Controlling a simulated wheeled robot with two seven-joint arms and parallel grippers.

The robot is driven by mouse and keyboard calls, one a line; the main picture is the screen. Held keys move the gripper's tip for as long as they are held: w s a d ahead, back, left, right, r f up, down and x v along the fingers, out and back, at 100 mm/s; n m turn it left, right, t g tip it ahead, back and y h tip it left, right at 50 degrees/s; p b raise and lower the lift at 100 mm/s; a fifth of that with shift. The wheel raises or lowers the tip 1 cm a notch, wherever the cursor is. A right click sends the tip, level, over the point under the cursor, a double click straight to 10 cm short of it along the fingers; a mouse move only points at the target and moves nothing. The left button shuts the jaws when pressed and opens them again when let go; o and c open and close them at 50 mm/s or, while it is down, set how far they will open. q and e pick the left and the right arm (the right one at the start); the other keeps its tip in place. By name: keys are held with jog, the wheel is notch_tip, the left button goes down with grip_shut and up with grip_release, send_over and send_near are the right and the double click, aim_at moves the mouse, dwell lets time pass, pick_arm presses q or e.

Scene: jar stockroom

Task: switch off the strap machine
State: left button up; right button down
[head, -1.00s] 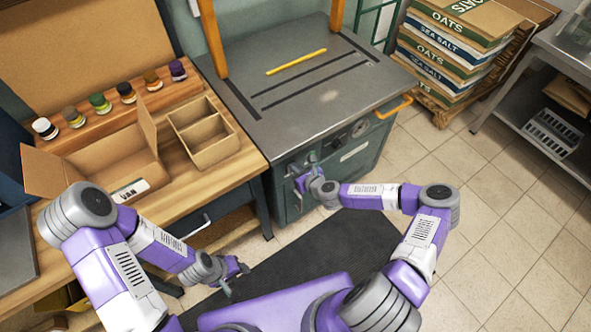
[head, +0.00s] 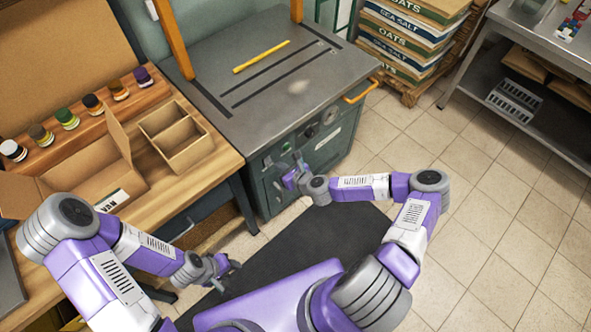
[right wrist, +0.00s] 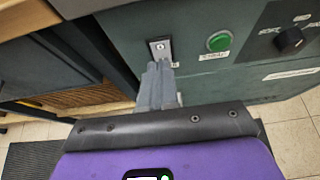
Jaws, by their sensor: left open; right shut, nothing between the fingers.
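The strap machine (head: 270,82) is a grey-green cabinet with a slotted grey top. In the right wrist view its front panel has a small metal switch plate (right wrist: 160,49) at left, a green button (right wrist: 219,41) and a black rotary knob (right wrist: 289,40). My right gripper (head: 299,160) is shut and empty in front of the panel. Its fingertips (right wrist: 158,66) show just below the switch plate and overlap its lower edge; I cannot tell if they touch. The switch's position is too small to read. My left gripper (head: 232,275) is open and empty, low over the dark floor mat.
A yellow strip (head: 261,57) lies on the machine top. An orange handle (head: 361,91) sticks out at its right corner. The wooden bench (head: 216,162) at left holds an open carton, a divided box (head: 176,137) and several jars. Stacked sacks (head: 410,35) stand behind; tiled floor at right is clear.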

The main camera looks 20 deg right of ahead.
jog(key=s+d+r+p, duration=0.1)
jog(key=s+d+r, duration=0.1)
jog(key=s+r, duration=0.4)
jog(key=shift+s+p, duration=0.15)
jog(key=shift+p, duration=0.25)
jog(key=s+a+f+n+g+y, duration=0.2)
jog(key=s+a+f+n+g, duration=0.1)
jog(key=s+a+n, duration=0.3)
jog(key=s+a+f+n+g+y, duration=0.1)
jog(key=s+a+f+n+g, duration=0.2)
jog(key=a+n, duration=0.35)
jog(key=s+d+f+n+g+h, duration=0.2)
jog(key=s+n+g, duration=0.3)
jog(key=s+n, duration=0.5)
jog(key=shift+d+n+h, duration=0.25)
jog(key=shift+n+h, duration=0.25)
jog(key=shift+n, duration=3.05)
jog(key=c, duration=1.8)
grip_release()
jog(key=shift+f, duration=0.1)
